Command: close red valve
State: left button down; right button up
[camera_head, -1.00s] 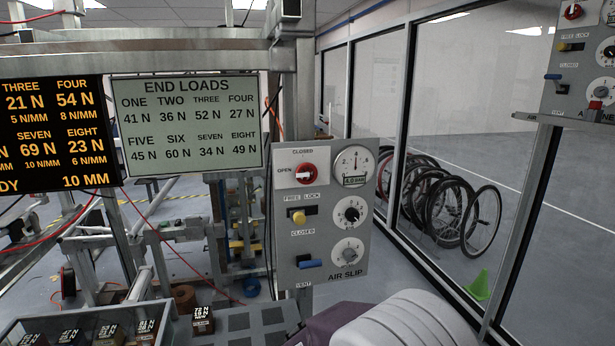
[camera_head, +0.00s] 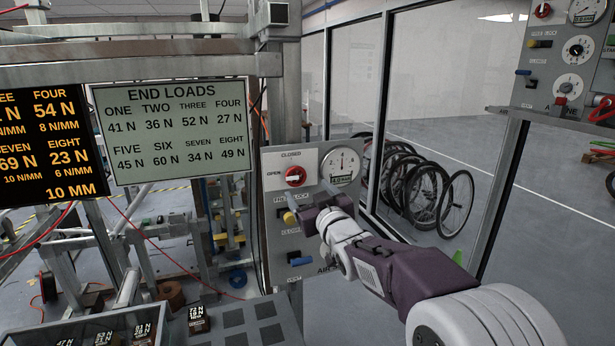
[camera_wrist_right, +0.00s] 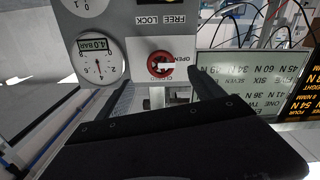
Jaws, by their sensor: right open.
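The red valve (camera_head: 295,177) is a round red knob with a white bar on the grey AIR SLIP panel (camera_head: 272,255). Its bar lies level, towards the OPEN label at its left; CLOSED is printed above it. In the right wrist view the panel appears upside down and the red valve (camera_wrist_right: 160,65) shows beyond the fingertips. My right gripper (camera_wrist_right: 158,93) is open and empty, its two dark fingers apart on either side below the knob in that picture. I see no contact with the knob. In the head view my right arm covers the panel's lower right. My left gripper is not in view.
A pressure gauge (camera_head: 341,166) sits right of the valve, and a yellow lever (camera_head: 289,217) and blue lever (camera_head: 300,261) below. The END LOADS screen (camera_head: 170,130) stands left. A second panel (camera_head: 535,65) is at upper right. Loaded trays are at lower left.

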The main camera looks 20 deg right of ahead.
aim_at(297, 179)
jog(key=w+p, duration=0.3)
jog(key=w, duration=0.5)
jog(key=shift+a, duration=0.2)
jog(key=shift+w+f, duration=0.1)
jog(key=shift+w, duration=0.25)
jog(key=c, duration=1.4)
